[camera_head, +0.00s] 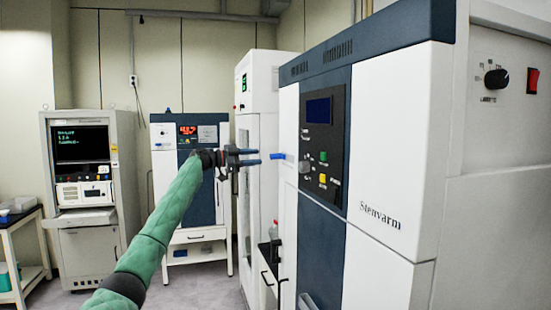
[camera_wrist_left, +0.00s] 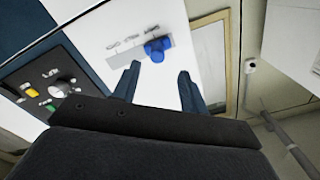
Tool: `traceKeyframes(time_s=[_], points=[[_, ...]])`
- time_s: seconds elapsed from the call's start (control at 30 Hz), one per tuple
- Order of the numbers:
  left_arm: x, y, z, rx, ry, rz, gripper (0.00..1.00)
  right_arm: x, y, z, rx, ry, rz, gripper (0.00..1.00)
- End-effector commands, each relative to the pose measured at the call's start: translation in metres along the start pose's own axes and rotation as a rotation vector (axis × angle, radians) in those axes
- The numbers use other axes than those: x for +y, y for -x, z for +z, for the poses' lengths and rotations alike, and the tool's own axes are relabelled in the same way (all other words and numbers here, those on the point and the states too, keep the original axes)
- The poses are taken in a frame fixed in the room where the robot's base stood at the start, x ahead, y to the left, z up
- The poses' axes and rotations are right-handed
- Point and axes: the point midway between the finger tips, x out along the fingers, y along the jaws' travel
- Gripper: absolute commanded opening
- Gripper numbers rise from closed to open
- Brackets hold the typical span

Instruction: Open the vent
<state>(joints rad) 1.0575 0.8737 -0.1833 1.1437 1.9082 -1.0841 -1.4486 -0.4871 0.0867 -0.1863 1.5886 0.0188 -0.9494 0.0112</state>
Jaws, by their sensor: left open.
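A blue knob (camera_head: 277,156) sticks out from the white front of the large Stenvarm machine (camera_head: 393,140). In the left wrist view the blue knob (camera_wrist_left: 155,48) sits on a grey plate (camera_wrist_left: 138,47) with small lettering too blurred to read. My left gripper (camera_head: 256,157) is open and empty, pointing at the knob. In the left wrist view the left gripper (camera_wrist_left: 160,70) has its two dark blue fingers apart, with the knob just beyond the gap between their tips, apparently not touched. My right gripper is in neither view.
A dark control panel (camera_head: 321,148) with a round dial and coloured buttons is right of the knob. A tall white cabinet (camera_head: 262,90) stands behind my left gripper. A blue and white unit (camera_head: 204,208) and a grey rack (camera_head: 95,255) stand farther back. Floor is clear between them.

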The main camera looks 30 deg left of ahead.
Motion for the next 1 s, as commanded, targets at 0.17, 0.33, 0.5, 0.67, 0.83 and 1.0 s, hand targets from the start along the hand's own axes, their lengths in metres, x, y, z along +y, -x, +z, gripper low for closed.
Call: traceKeyframes(time_s=[0.17, 0.33, 0.5, 0.67, 0.83, 1.0], points=[[0.003, 0.000, 0.000, -0.003, -0.150, 0.017, 0.43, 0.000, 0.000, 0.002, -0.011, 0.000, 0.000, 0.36], [0.002, -0.003, 0.000, -0.003, -0.193, 0.016, 0.43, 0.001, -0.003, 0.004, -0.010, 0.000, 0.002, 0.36], [0.002, -0.016, -0.002, -0.004, -0.191, 0.016, 0.43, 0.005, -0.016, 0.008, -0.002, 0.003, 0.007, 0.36], [0.001, -0.034, -0.002, -0.004, -0.192, 0.015, 0.43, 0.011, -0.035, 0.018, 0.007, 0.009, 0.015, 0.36], [0.002, -0.052, -0.001, -0.004, -0.190, 0.016, 0.43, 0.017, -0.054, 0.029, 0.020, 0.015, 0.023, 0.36], [0.003, -0.067, -0.001, -0.004, -0.190, 0.015, 0.43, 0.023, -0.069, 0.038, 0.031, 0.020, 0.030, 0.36]])
